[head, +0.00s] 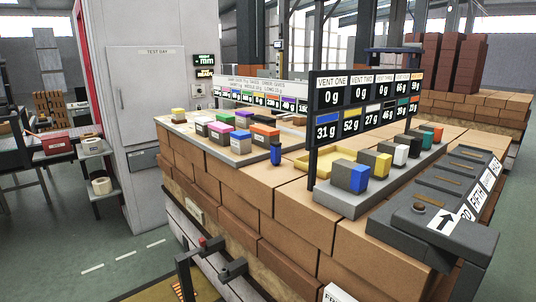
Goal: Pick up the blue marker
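A small dark blue upright piece (276,154) stands alone on the brick stack, between the two grey boards; it looks like the blue marker, though it is too small to be sure. A grey-and-blue block (350,176) is a separate thing on the near end of the right grey board (337,203). Neither of my grippers can be made out in the head view.
The brick stack (295,228) fills the middle. The left grey board (233,155) holds several coloured blocks. A yellow tray (325,159) lies behind the sign post (312,150). A dark sloped unit (430,218) stands at right. Green floor (130,240) is open at left.

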